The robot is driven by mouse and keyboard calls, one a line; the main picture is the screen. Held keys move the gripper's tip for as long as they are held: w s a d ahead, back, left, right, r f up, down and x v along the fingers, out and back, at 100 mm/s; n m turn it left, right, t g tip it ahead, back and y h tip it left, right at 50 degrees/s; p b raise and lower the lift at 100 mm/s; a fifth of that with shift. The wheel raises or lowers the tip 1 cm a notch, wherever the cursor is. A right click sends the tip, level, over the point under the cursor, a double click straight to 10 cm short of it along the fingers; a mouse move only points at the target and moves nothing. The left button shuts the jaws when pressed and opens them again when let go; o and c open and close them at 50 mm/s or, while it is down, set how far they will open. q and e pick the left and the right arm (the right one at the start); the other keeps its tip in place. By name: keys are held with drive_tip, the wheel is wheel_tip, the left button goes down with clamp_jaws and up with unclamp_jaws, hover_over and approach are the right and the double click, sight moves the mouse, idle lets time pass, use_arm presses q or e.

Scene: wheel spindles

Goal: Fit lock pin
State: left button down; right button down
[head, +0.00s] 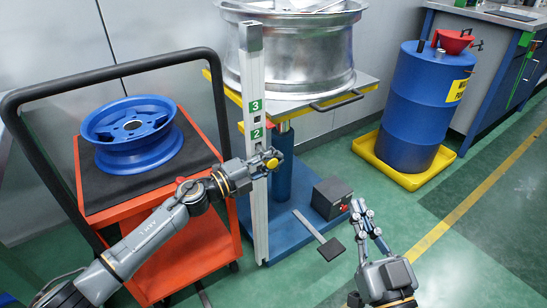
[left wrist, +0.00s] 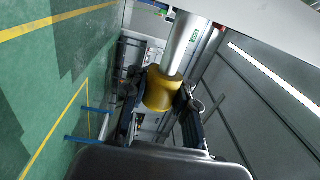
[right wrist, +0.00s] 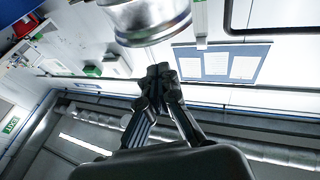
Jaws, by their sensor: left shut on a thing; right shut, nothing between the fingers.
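The lock pin has a yellow knob (head: 271,163), and my left gripper (head: 264,166) is shut on it beside the white post (head: 253,75). In the left wrist view the knob (left wrist: 163,90) sits between the fingers, and a silver shaft (left wrist: 187,40) runs from it towards the post. I cannot tell whether the shaft is in a hole of the post. The post has green labels "3" and "2" above the gripper. My right gripper (head: 362,212) is shut and empty at lower right; its fingertips (right wrist: 160,74) meet in the right wrist view.
A silver wheel (head: 290,50) rests on the yellow-edged lift table (head: 345,97) behind the post. A blue wheel (head: 132,130) lies on the orange cart (head: 85,165) at left. A blue drum (head: 425,100) stands in a yellow tray (head: 405,176). A pedal (head: 331,248) lies near the floor.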

drive_tip(key=shift+w+d+f+g+h+p, duration=0.1)
drive_tip(key=shift+w+f+g+h+p, duration=0.1)
drive_tip(key=shift+f+g, duration=0.55)
drive_tip(key=shift+w+d+f+g+h+p, duration=0.1)
drive_tip(key=shift+f+g+p, duration=0.2)
drive_tip(key=shift+f, duration=0.8)
drive_tip(key=shift+f+g, duration=0.25)
drive_tip(key=shift+d+f+h, duration=0.1)
drive_tip(key=shift+f+h, duration=0.2)
drive_tip(key=shift+f, duration=0.05)
